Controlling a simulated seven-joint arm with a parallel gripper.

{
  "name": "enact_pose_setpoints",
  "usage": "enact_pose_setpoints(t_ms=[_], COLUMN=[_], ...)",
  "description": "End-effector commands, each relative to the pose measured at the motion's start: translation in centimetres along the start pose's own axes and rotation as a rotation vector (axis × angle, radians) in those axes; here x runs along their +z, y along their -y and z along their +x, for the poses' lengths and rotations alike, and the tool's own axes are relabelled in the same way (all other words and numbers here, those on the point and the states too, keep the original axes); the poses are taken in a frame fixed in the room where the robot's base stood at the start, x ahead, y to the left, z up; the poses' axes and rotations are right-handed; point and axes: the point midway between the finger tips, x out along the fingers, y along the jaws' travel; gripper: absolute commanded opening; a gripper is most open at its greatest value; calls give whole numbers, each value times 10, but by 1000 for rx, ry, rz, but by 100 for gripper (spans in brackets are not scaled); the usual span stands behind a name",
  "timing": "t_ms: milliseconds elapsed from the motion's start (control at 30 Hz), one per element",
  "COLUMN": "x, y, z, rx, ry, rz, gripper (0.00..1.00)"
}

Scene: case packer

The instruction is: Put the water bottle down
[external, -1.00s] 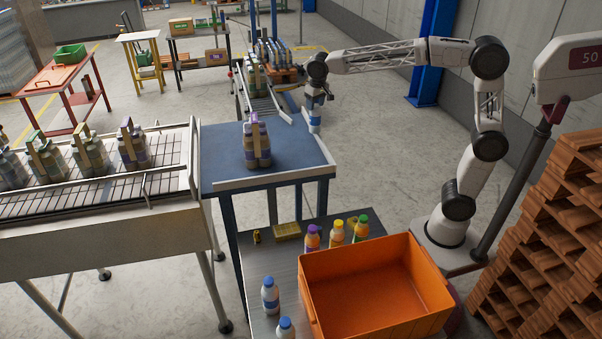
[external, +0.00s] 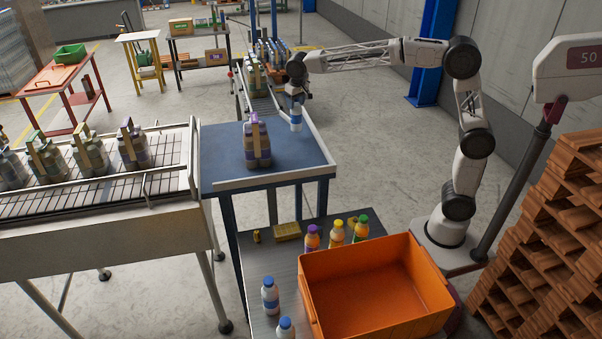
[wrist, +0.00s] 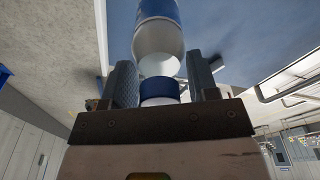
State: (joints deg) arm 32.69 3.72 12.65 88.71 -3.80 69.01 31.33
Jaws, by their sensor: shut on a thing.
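The water bottle (external: 296,117) is white with a blue band. It hangs roughly upright under my gripper (external: 298,93), over the right part of the blue table (external: 290,152). In the wrist view my gripper (wrist: 165,90) is shut around the neck of the bottle (wrist: 158,38), just beyond its blue cap (wrist: 158,88). I cannot tell for sure whether the bottle's base touches the table; in the wrist view its far end is out of frame.
A pack of bottles (external: 257,145) stands on the blue table, left of the held bottle. A low rail (external: 318,140) runs along the table's right edge. A roller conveyor (external: 260,100) joins at the back. An orange crate (external: 372,290) stands in front on a grey bench.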

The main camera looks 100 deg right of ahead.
Motion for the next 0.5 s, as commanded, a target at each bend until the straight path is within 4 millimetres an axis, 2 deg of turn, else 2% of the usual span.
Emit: enact_pose_setpoints(t_ms=[233,500], x=[1,4], y=[0,0], z=[2,27], rx=[0,0], ry=[0,0], rz=[0,0], gripper=[6,6])
